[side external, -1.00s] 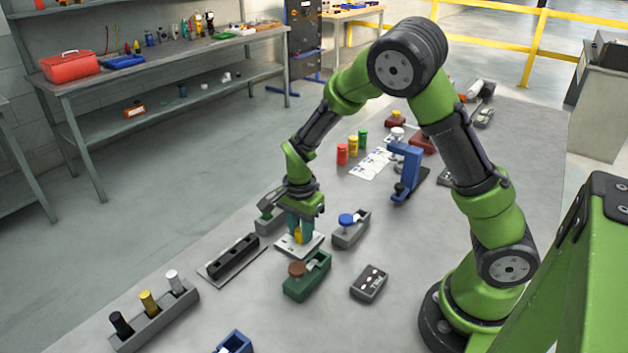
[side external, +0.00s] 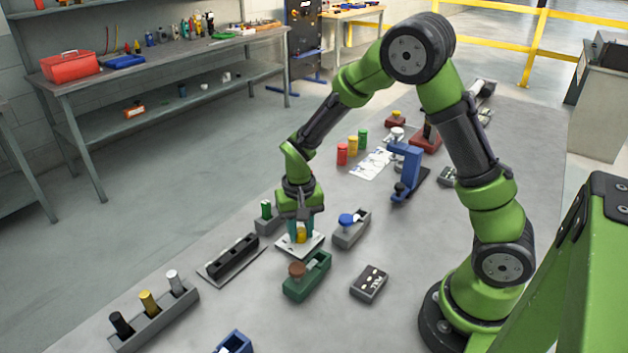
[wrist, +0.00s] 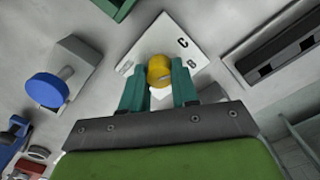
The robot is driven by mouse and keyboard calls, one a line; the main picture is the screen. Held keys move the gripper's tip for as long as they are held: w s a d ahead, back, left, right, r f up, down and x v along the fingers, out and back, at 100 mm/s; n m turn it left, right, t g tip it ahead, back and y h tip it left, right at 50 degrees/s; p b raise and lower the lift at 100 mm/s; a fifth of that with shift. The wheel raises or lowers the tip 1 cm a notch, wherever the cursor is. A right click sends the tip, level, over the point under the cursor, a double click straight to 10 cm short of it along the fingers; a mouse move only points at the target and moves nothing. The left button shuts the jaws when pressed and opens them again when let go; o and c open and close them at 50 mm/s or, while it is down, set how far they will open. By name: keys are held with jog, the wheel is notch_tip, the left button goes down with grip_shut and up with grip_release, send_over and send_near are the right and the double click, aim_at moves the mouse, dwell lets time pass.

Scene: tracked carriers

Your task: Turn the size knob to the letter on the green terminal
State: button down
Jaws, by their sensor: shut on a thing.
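The size knob (wrist: 159,70) is yellow and stands on a white plate (wrist: 152,38). It also shows in the side view (side external: 301,234). My gripper (wrist: 159,82) is shut on the knob, a teal finger on either side. The plate carries a dark C and what looks like a B to the right of the knob in the wrist view; other marks are partly hidden by the fingers. The green terminal (side external: 318,274) is probably the green block with a brown knob in front of the plate. I cannot read a letter on it.
A grey block with a blue knob (side external: 347,220) stands close right of the plate. A dark slotted rail (side external: 232,258) lies to the left. A grey block with a green peg (side external: 266,212) is behind. A dark box (side external: 369,284) stands front right.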

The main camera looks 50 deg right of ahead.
aim_at(300, 230)
jog(key=n, duration=0.4)
jog(key=shift+n, duration=0.4)
dwell(0.4)
jog(key=c, duration=0.8)
grip_release()
jog(key=shift+c, duration=0.2)
notch_tip(300, 230, up, 17)
